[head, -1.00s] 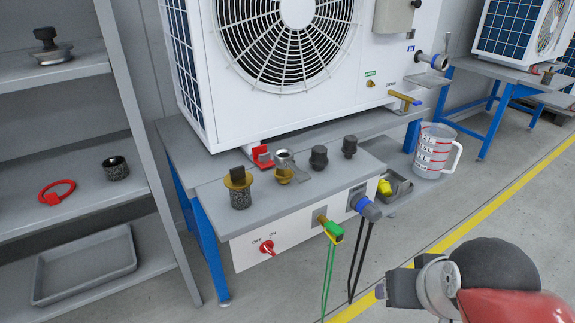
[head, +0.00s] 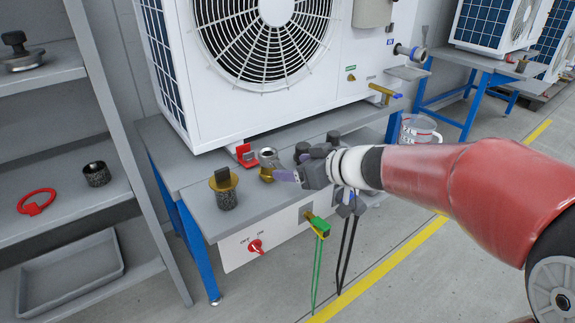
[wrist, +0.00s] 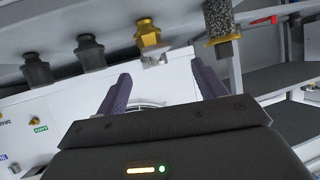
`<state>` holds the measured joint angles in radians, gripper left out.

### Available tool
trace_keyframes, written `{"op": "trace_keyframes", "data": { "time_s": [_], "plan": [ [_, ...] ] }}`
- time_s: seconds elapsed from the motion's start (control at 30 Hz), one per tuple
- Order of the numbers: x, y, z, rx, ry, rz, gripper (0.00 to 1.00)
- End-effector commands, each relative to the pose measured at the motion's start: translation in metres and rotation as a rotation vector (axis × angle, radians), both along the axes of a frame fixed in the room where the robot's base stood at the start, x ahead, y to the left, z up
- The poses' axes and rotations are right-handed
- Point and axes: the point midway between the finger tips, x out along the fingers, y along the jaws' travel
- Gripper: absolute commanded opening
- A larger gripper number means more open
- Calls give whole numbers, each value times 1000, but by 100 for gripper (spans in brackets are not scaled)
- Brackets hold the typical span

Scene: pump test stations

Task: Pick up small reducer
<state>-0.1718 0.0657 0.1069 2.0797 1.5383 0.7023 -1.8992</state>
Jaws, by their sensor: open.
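Two dark, stepped, reducer-like fittings stand on the bench top. In the wrist view one (wrist: 38,70) is at far left and the other (wrist: 90,52) beside it; I cannot tell for sure which is the small reducer. In the head view they (head: 302,149) (head: 333,137) are partly hidden behind my gripper. A brass fitting with a silver top (head: 267,158) stands to their left; it also shows in the wrist view (wrist: 149,36). My gripper (head: 282,175) is at the bench's front edge, close to the brass fitting. Its purple fingers (wrist: 163,85) are apart, with nothing between them.
A brass-collared fitting with a rough grey body (head: 224,188) stands left on the bench. A red bracket (head: 244,154) and the large white fan unit (head: 300,90) are behind. A grey shelf (head: 75,195) stands at left.

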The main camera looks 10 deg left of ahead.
Motion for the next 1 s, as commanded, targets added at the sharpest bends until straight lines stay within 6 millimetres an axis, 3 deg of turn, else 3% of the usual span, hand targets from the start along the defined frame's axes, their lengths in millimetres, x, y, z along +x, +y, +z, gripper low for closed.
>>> {"op": "trace_keyframes", "data": {
  "time_s": [0.13, 0.7, 1.0],
  "plan": [
    [18, 13, -3, 18, -54, 3, 70],
    [49, 70, -27, 21, -62, 4, 70],
    [54, 77, -33, 21, -65, 2, 70]
  ]
}}
